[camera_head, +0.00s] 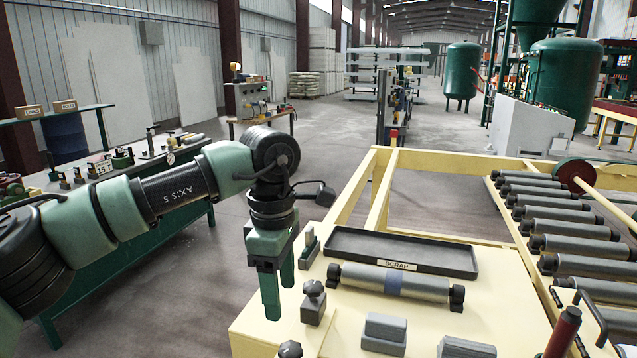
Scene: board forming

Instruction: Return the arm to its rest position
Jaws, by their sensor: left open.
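My left gripper (279,290) hangs from the green and black left arm, which comes in from the left. It points down beside the left edge of the yellow table (262,335). Its two green fingers are apart, with nothing visible between them. My right gripper does not show.
On the table are a black tray marked SCRAP (455,262), a grey roller (425,287), a dark knobbed block (314,303) close to my left gripper, and grey blocks (384,334). A roller conveyor (567,225) stands at right. A green bench (130,215) with tools stands at left.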

